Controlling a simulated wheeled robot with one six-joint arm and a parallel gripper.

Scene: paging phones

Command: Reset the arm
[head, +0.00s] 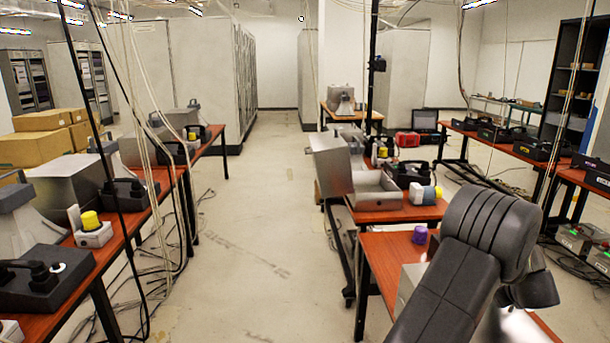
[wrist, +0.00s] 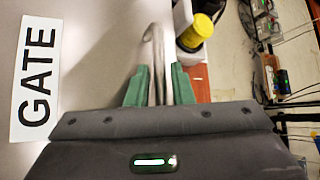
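In the head view my dark arm fills the lower right, and my gripper is hidden behind it. In the wrist view my gripper (wrist: 160,74) shows two green fingers that stand apart. A thin, curved grey handle-like piece (wrist: 157,50) shows in line with the gap between them. I see no clear contact with it, and its lower end is hidden by the gripper body. A pale panel with a white GATE label (wrist: 38,78) lies on the left of the wrist view.
A yellow-capped item (wrist: 196,32) shows near the fingers in the wrist view. In the head view a purple cup (head: 420,234) stands on the near right table (head: 385,256). A metal box (head: 330,165) and phones stand beyond. The middle aisle (head: 245,240) is clear; cables hang at left.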

